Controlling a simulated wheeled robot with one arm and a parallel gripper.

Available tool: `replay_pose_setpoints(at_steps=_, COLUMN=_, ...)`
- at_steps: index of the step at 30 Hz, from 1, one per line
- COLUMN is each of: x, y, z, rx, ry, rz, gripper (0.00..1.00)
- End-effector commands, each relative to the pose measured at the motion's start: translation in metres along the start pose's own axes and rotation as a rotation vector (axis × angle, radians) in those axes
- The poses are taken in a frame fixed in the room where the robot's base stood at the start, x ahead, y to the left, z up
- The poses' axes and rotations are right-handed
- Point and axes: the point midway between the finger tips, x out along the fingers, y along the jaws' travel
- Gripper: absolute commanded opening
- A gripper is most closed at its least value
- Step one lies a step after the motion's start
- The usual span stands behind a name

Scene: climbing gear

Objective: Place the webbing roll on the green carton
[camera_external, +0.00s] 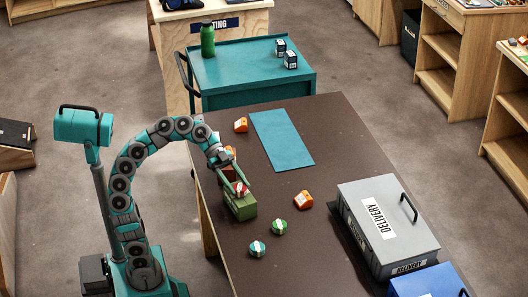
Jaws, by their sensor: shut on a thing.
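My gripper (239,184) is shut on a red-and-white webbing roll (241,189) near the table's left edge. The roll is right at the top of the green carton (241,208). I cannot tell whether it touches the carton or hangs just above it. The fingers hide part of the roll. The carton stands upright on the brown table. Two other striped rolls, one green and white (279,227) and one teal and white (257,249), lie on the table in front of the carton.
A blue case (428,283) is at the front right. A teal cart (235,75) stands behind.

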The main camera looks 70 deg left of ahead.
Motion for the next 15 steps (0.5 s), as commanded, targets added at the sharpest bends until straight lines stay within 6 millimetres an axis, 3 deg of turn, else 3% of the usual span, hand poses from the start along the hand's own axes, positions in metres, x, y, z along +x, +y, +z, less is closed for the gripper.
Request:
replay_pose_setpoints(at_steps=7, x=0.0021, y=0.0005, z=0.0041, rx=0.000, ry=0.000, rz=0.001, gripper=0.00)
replay_pose_setpoints(at_steps=8, x=0.0016, y=0.0004, z=0.0032, rx=0.000, ry=0.000, rz=0.001, gripper=0.61)
replay_pose_setpoints(at_steps=15, x=0.0014, y=0.0003, z=0.0027, rx=0.000, ry=0.000, rz=0.001, gripper=0.88)
